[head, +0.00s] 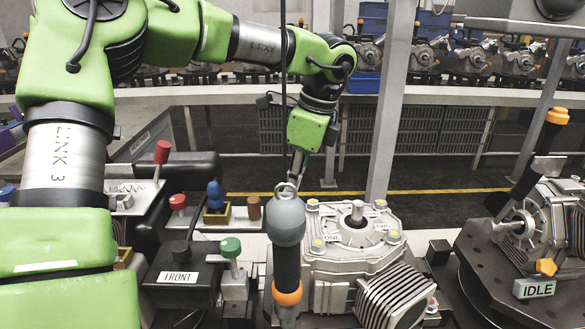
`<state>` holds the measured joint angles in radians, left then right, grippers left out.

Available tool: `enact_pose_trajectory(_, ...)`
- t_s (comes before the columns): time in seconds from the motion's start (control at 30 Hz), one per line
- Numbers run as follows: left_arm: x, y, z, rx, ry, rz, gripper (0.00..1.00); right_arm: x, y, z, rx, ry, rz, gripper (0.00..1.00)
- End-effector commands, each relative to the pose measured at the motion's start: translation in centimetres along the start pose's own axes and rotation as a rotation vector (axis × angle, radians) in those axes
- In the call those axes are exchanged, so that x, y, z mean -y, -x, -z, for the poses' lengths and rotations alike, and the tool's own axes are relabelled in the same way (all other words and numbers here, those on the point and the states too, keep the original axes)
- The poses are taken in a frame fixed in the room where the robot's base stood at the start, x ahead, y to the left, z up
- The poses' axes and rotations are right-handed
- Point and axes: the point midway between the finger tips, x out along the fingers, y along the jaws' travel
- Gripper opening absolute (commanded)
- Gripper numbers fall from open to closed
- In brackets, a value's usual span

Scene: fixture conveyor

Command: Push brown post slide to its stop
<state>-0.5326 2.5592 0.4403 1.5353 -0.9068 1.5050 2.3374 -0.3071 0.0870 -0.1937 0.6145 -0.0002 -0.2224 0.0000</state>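My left arm reaches across the top and bends down. My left gripper (291,182) points down just behind the grey knob, to the right of and above the brown post, and appears apart from it. Its fingertips are small and partly hidden by the knob, so its opening is unclear. The slide's stop cannot be made out. My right gripper is not in view.
A grey ball knob (285,221) on a black lever with an orange ring stands close in front of the gripper. A metal gearbox housing (352,240) sits right.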

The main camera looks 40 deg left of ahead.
Motion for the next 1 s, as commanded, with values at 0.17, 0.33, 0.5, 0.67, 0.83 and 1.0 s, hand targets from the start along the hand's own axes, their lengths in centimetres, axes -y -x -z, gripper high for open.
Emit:
enact_pose_trajectory(0.17,-0.1,-3.7,-0.1,-0.002,-0.002,-0.008,0.0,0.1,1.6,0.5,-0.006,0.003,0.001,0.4)
enact_pose_trajectory(0.33,-0.1,-4.6,-2.1,-0.006,0.002,-0.002,0.0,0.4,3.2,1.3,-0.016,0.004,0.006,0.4)
enact_pose_trajectory(0.5,0.0,-5.2,-3.6,-0.004,0.002,-0.001,0.0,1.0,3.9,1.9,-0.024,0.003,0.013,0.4)
enact_pose_trajectory(0.67,0.0,-5.4,-3.9,-0.002,0.001,0.0,0.0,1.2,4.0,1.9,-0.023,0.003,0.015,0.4)
enact_pose_trajectory(0.83,0.0,-5.5,-3.9,-0.002,0.001,0.0,0.0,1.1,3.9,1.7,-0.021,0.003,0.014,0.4)
enact_pose_trajectory(1.0,0.0,-5.8,-4.0,-0.002,0.001,0.002,0.0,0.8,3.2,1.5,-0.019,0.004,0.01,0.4)
